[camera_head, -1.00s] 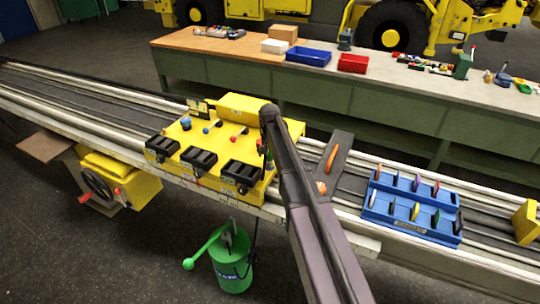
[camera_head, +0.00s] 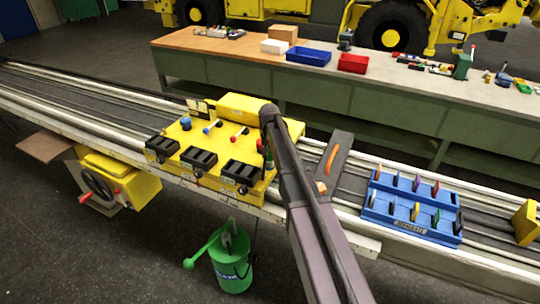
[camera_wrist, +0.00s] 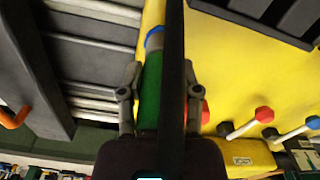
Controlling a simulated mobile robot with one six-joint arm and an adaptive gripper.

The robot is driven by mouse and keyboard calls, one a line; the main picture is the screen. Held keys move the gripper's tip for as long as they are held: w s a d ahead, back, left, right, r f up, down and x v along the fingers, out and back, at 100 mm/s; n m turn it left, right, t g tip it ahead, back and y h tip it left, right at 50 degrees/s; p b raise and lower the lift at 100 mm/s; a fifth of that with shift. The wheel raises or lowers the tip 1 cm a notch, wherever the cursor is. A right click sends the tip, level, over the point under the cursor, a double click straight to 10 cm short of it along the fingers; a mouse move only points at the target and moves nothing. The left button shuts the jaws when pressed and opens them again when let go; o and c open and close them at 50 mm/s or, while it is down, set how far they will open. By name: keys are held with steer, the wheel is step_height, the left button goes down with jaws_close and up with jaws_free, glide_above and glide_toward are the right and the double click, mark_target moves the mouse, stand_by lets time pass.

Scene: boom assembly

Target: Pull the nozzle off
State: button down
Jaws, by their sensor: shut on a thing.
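My gripper (camera_wrist: 160,85) is shut around a green cylinder (camera_wrist: 150,88) in the wrist view, one finger on each side. The cylinder has a grey band and a blue end (camera_wrist: 154,38) lying over the edge of the yellow block (camera_wrist: 225,70). A dark bar covers part of the cylinder and the right finger. I cannot tell which part of it is the nozzle. In the head view the yellow block (camera_head: 232,103) stands on the rail, and my arm hides most of the grip at its right end.
Small levers, one with a red knob (camera_head: 237,139), stand on the block near the grip. A dark plate with an orange handle (camera_head: 332,158) lies to the right, then a blue rack (camera_head: 412,207). A green bucket (camera_head: 232,265) hangs in front.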

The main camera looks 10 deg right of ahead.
steer(key=shift+r, duration=0.3)
steer(key=shift+r+p, duration=1.85)
steer(key=shift+p, duration=0.25)
steer(key=shift+r, duration=0.3)
